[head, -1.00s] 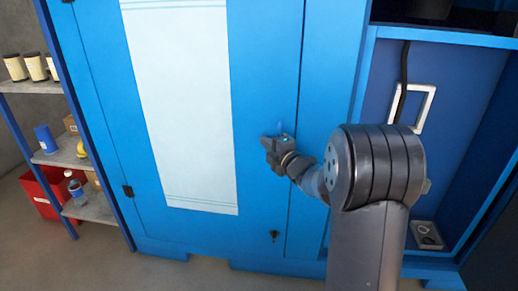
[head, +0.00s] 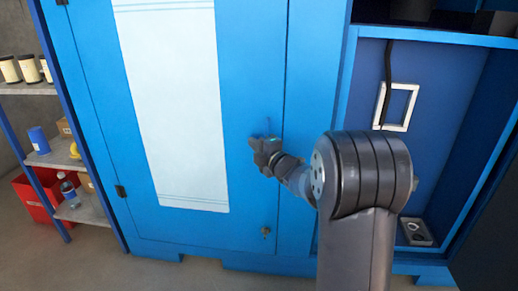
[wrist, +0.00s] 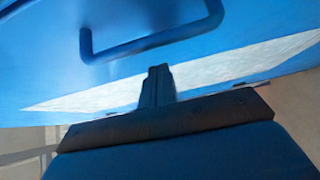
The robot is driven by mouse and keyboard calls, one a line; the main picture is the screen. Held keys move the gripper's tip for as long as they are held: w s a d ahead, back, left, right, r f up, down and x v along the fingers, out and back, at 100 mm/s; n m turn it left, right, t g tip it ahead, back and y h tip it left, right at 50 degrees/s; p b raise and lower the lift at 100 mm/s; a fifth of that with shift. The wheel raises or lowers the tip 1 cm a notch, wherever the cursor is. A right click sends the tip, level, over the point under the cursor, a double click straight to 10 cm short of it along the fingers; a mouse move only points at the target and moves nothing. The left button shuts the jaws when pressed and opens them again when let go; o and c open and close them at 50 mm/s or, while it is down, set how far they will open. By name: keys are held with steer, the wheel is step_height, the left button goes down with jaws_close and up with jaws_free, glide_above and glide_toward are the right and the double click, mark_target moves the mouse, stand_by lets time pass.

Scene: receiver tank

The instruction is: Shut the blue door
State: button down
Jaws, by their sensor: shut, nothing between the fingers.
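The blue door (head: 250,60) with a long white panel (head: 170,100) fills the middle of the head view. Its dark hinge shows at the left edge and a small lock (head: 265,231) near the lower right. The door looks flush or nearly flush with the blue cabinet frame; I cannot tell if a small gap remains. My gripper (head: 262,150) is shut and empty, at the door's front near its right edge. In the wrist view the shut fingers (wrist: 157,84) point at the door, below a blue bar handle (wrist: 150,44). I cannot tell whether they touch the door.
To the right is an open cabinet bay with a white square frame (head: 408,106), a black cable and a small grey box (head: 416,232). On the left, a shelf (head: 90,210) holds jars, a blue cup and a bottle, beside a red bin (head: 38,195). Bare floor lies in front.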

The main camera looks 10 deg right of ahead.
steer(key=p+v, duration=0.2)
steer(key=v, duration=0.8)
steer(key=shift+d, duration=0.2)
